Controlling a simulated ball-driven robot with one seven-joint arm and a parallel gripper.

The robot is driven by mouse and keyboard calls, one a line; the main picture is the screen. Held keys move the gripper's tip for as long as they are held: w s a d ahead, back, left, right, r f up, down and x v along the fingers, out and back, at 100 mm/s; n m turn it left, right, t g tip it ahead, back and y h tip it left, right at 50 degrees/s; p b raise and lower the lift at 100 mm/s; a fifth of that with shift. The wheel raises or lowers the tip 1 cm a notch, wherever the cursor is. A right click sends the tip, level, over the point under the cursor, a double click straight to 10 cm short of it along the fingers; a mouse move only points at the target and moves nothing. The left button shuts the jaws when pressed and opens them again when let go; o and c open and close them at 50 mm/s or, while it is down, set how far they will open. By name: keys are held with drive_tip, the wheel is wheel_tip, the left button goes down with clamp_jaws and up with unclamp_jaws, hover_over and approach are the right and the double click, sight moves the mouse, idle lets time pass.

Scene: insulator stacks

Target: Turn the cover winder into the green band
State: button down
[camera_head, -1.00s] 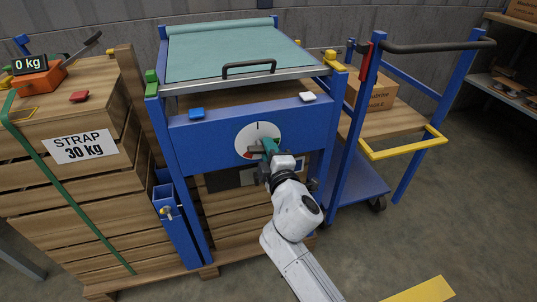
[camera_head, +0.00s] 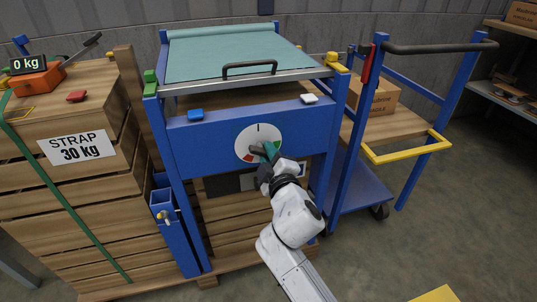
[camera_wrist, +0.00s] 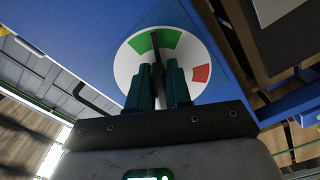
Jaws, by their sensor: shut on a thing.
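The cover winder is a dark bar (camera_wrist: 158,72) in the middle of a round white dial (camera_head: 258,133) on the blue front panel. My gripper (camera_head: 268,153) is shut on the winder, its dark teal fingers on either side of the bar. In the wrist view the bar's far end overlaps the green band (camera_wrist: 150,42), and the red band (camera_wrist: 201,74) lies to the right. In the head view a red patch shows at the dial's lower left, and my gripper hides the lower right. The teal cover (camera_head: 235,55) lies over the top of the frame.
A strapped wooden crate (camera_head: 60,190) with a "STRAP 30 kg" label stands at left. A blue cart (camera_head: 365,185) with a cardboard box (camera_head: 378,97) stands at right. A black handle (camera_head: 249,66) sits above the panel. Open floor lies at the lower right.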

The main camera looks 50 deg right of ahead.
drive_tip(key=shift+s+f, duration=0.1)
drive_tip(key=shift+f, duration=0.05)
drive_tip(key=c, duration=1.1)
unclamp_jaws()
drive_tip(key=shift+c, duration=0.2)
drive_tip(key=v, duration=1)
drive_tip(key=shift+s+a, duration=0.25)
drive_tip(key=shift+s, duration=0.05)
